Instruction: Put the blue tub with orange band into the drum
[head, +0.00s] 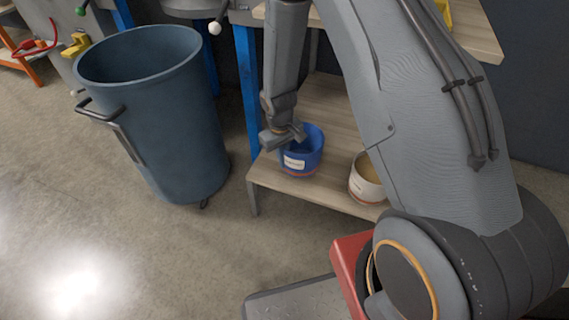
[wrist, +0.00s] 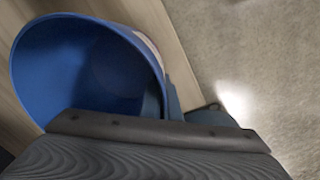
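The blue tub (head: 311,153) has a white label and an orange band low on its side. It stands on the lower wooden shelf in the head view. Its open mouth and inner wall (wrist: 75,65) fill the upper left of the wrist view. My gripper (head: 284,137) is at the tub's left rim, with one part over the mouth and another outside the wall. The wrist view hides most of the fingers, so I cannot tell whether they grip the wall. The drum (head: 150,125) is a large blue-grey open bin on the floor to the left.
A white tub (head: 365,183) with an orange band stands on the same shelf (head: 328,192), right of the blue tub. A blue table leg (head: 247,90) stands between drum and shelf. The drum has a side handle (head: 97,110). The floor (head: 60,200) in front is clear.

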